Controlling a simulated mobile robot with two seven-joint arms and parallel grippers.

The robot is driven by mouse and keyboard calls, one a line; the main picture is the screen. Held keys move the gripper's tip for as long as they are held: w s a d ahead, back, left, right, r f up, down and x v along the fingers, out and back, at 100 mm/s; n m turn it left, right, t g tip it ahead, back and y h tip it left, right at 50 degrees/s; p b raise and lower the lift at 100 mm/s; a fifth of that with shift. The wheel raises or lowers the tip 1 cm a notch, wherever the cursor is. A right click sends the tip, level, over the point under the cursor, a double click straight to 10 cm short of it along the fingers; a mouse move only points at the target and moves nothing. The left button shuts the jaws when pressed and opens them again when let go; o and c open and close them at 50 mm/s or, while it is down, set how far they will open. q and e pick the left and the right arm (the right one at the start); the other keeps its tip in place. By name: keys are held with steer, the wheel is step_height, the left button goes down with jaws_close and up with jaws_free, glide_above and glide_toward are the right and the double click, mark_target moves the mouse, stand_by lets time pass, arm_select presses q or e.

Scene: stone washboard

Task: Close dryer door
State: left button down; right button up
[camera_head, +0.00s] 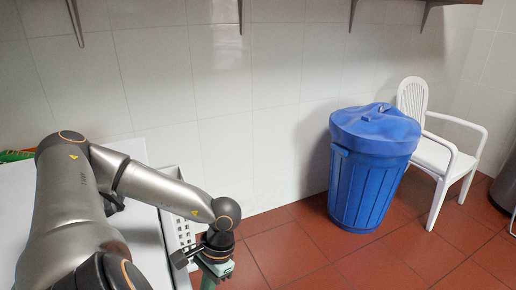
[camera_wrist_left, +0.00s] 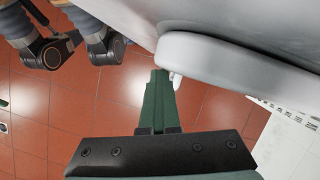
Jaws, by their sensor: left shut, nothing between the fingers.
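The dryer is probably the white box-shaped appliance (camera_head: 145,228) at the lower left of the head view, partly hidden by my left arm. In the left wrist view, a pale grey panel with a thick rounded edge (camera_wrist_left: 240,62), likely the dryer door, spans the upper right. How far the door stands open cannot be told. My left gripper (camera_head: 212,275) is low beside the appliance's right side. In the left wrist view its green fingers (camera_wrist_left: 161,74) are shut and empty, with the tips close to the panel's edge; contact is unclear. My right gripper is out of view.
A white slatted basket or crate (camera_head: 180,232) stands right of the appliance, behind my left wrist. A blue lidded bin (camera_head: 372,180) and a white chair (camera_head: 440,155) stand farther right by the tiled wall. The red tiled floor (camera_head: 310,250) is clear between.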

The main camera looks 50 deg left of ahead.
arm_select(q)
steer(key=shift+s+g, duration=0.3)
steer(key=shift+s, duration=0.45)
steer(key=p+v, duration=0.1)
steer(key=v, duration=1.2)
steer(key=shift+w, duration=0.3)
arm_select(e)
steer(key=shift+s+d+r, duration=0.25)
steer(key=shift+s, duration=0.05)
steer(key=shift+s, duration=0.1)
